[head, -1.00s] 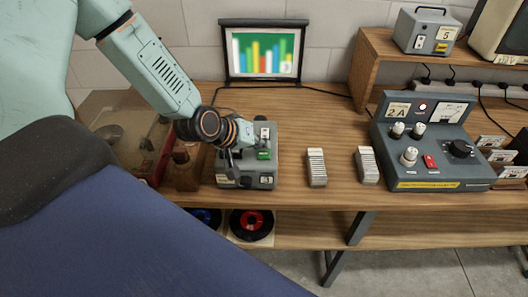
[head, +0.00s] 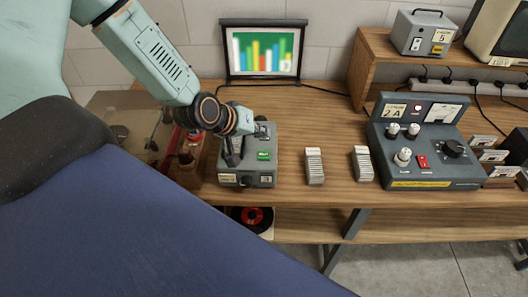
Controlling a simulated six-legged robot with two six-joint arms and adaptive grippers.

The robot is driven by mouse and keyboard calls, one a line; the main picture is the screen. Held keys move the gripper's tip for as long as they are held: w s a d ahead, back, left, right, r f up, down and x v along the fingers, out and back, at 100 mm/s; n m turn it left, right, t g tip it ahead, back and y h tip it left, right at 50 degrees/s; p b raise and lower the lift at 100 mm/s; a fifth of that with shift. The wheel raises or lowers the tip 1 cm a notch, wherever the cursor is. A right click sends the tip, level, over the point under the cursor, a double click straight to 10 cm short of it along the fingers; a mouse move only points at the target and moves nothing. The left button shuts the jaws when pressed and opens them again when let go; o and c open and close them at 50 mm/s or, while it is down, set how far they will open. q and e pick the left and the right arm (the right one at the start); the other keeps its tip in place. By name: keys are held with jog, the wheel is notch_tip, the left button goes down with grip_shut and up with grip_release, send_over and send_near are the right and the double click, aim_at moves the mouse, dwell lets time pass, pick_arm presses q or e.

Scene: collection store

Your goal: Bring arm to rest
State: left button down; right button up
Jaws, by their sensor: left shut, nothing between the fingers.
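My left arm comes in from the upper left of the head view. My left gripper (head: 232,157) is shut and empty. My right gripper is not in view.
The wooden bench (head: 330,120) bears two grey ribbed blocks (head: 314,167) (head: 363,164) and a grey control panel (head: 425,150). A clear-sided case (head: 115,135) stands left. A chart screen (head: 263,52) stands behind. A red reel (head: 252,217) lies below. Bare bench shows behind the blocks.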

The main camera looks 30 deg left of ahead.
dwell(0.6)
pick_arm(q)
jog(key=shift+s, duration=0.15)
jog(key=s+d+f+m+g+y+b, duration=0.1)
jog(key=s+d+f+g+b, duration=0.1)
jog(key=s+f+b, duration=0.6)
jog(key=s+d+f+m+g+b, duration=0.2)
jog(key=s+f+b, duration=0.5)
jog(key=s+f, duration=0.5)
jog(key=s+d+f+m+g+y+b, duration=0.1)
jog(key=s+d+f+g+b, duration=0.3)
jog(key=f, duration=1.3)
jog(key=s+m+b, duration=0.1)
jog(key=s+b, duration=0.3)
jog(key=s, duration=0.2)
jog(key=shift+s+d+f+g+y+b, duration=0.2)
jog(key=shift+s+g+y+b, duration=0.1)
jog(key=shift+s+g, duration=0.1)
jog(key=shift+w, duration=0.1)
jog(key=shift+s+a, duration=0.15)
jog(key=shift+s, duration=0.05)
